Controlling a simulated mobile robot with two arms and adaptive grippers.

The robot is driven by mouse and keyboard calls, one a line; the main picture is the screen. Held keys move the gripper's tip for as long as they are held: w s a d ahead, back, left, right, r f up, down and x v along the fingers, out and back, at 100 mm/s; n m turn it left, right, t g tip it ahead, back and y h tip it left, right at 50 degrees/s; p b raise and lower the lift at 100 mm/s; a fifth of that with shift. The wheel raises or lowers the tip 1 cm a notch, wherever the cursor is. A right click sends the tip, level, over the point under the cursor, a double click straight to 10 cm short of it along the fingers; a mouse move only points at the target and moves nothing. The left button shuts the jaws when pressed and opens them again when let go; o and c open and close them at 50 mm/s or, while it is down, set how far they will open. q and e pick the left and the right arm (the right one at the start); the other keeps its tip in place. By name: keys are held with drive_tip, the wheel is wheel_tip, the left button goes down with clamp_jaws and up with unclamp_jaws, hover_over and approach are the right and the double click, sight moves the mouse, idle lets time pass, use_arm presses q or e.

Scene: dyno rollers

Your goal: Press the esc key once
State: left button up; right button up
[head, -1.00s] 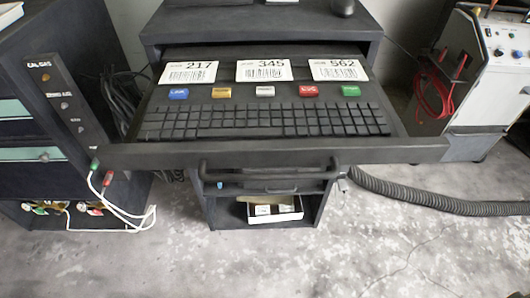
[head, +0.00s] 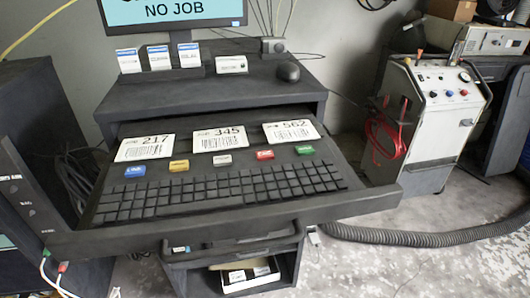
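A black keyboard (head: 205,197) lies in the pulled-out drawer of a dark cabinet. Above its black keys is a row of coloured keys: blue (head: 135,171), yellow (head: 179,165), grey (head: 222,160), red (head: 265,155) and green (head: 305,150). The coloured keys carry small labels too blurred to read surely, so I cannot tell which key is esc. Neither of my grippers shows in the head view.
Number cards 217 (head: 146,148), 345 (head: 219,139) and 562 (head: 291,133) lie behind the coloured keys. A monitor (head: 172,14) reads "NO JOB". A mouse (head: 288,72) sits on the cabinet top. A white machine (head: 436,115) stands right; a hose (head: 420,238) crosses the floor.

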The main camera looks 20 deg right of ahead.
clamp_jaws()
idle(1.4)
